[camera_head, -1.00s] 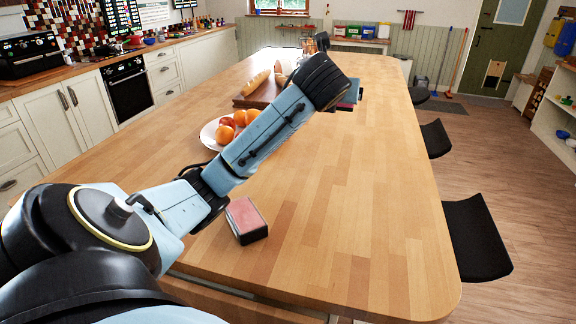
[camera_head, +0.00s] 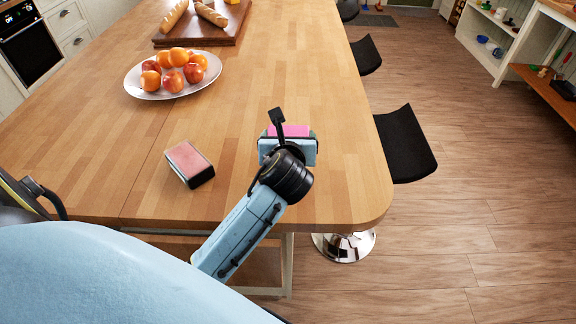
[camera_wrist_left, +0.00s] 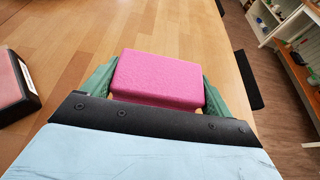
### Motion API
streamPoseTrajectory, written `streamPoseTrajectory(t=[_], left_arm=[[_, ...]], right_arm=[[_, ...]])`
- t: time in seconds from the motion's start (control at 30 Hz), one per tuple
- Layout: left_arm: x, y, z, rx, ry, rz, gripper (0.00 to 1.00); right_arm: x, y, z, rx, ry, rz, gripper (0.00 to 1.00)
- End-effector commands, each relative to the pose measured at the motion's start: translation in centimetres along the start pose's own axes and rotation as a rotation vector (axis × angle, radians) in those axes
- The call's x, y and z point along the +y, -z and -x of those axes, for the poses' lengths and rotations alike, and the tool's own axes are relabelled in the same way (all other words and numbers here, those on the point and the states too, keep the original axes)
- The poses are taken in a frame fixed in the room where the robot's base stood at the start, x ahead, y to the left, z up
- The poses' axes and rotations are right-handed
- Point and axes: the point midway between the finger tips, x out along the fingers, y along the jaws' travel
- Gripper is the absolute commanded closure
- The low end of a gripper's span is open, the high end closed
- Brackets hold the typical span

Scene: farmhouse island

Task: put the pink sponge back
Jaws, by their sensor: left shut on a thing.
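The pink sponge (camera_wrist_left: 158,78) is a bright pink block between the two green fingers of my left gripper (camera_wrist_left: 155,85) in the left wrist view. The gripper is shut on it. In the head view the left gripper (camera_head: 288,133) is over the front right part of the wooden island top, and only a strip of the pink sponge (camera_head: 290,130) shows past it. I cannot tell whether the sponge touches the table. My right gripper is not in view.
A dark block with a pale pink top (camera_head: 190,163) lies on the island top (camera_head: 240,95), left of the gripper. Farther back are a white plate of fruit (camera_head: 150,95) and a board (camera_head: 205,40) with bread. Black stools (camera_head: 403,143) stand along the right edge.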

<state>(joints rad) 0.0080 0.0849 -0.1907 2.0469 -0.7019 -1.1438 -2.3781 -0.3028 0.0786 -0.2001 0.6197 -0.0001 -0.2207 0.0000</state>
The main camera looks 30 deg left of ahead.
Motion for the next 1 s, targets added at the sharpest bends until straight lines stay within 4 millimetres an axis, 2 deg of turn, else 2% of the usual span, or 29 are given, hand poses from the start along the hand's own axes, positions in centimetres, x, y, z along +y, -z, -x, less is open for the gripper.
streamPoseTrajectory(t=[0.03, 0.1, 0.2, 0.37, 0.6, 0.97, 1.0], left_arm=[[0.0, 1.5, -0.5, 0.006, -0.002, -0.002, 0.36], [0.0, 2.7, -1.1, 0.005, -0.002, -0.003, 0.36], [0.0, 4.0, -1.6, 0.003, 0.000, -0.002, 0.36], [0.0, 4.9, -2.0, 0.002, -0.001, -0.001, 0.36], [0.0, 7.9, -3.2, 0.003, 0.000, -0.001, 0.36], [0.0, 8.1, -3.4, 0.002, 0.000, -0.003, 0.36], [0.0, 8.2, -3.4, 0.001, 0.000, -0.002, 0.13]], right_arm=[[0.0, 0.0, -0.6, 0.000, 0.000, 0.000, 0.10], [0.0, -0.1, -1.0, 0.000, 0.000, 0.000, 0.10], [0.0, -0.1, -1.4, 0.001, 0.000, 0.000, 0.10], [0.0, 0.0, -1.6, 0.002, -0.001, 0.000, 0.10], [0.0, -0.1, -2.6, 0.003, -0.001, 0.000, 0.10], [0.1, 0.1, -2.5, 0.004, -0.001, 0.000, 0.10], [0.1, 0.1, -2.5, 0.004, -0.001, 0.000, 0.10]])
